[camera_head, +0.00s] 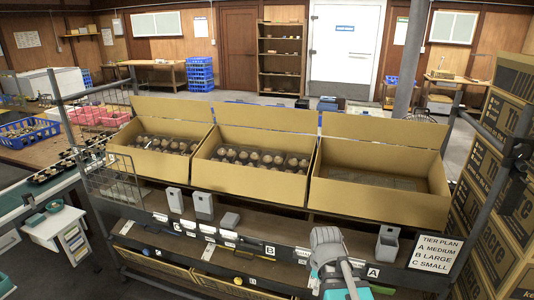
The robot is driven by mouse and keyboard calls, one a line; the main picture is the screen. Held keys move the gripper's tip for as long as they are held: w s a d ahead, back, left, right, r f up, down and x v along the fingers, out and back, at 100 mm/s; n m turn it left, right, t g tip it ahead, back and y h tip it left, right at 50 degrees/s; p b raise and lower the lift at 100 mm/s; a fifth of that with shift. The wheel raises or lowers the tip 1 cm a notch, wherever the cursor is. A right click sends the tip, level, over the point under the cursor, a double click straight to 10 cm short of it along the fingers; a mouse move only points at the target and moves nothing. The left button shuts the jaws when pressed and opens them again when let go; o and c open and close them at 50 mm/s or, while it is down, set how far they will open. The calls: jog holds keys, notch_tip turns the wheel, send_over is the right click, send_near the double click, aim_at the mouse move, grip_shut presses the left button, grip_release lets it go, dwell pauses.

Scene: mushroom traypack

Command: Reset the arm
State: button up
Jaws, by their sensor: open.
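Part of my own arm (328,250), grey with teal caps, rises at the bottom centre in front of the shelf rack. My gripper's fingers do not show in this view, so what they are near or hold cannot be seen. Three open cardboard boxes stand side by side on the rack above the arm. The left box (150,175) and the middle box (245,187) hold trays of brown mushrooms. The right box (365,206) shows no mushrooms, only a dark grid-like bottom.
Small grey bins (387,243) stand on the ledge below the boxes, above labels A, B and C. A tier plan sign (436,254) hangs at the right. Stacked cartons (500,180) flank the right side, and a conveyor with dark trays (50,172) the left.

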jog(key=m, duration=0.4)
jog(key=s+m, duration=0.1)
jog(key=m, duration=0.3)
jog(key=d+m, duration=0.1)
jog(key=m, duration=0.3)
jog(key=shift+s, duration=0.35)
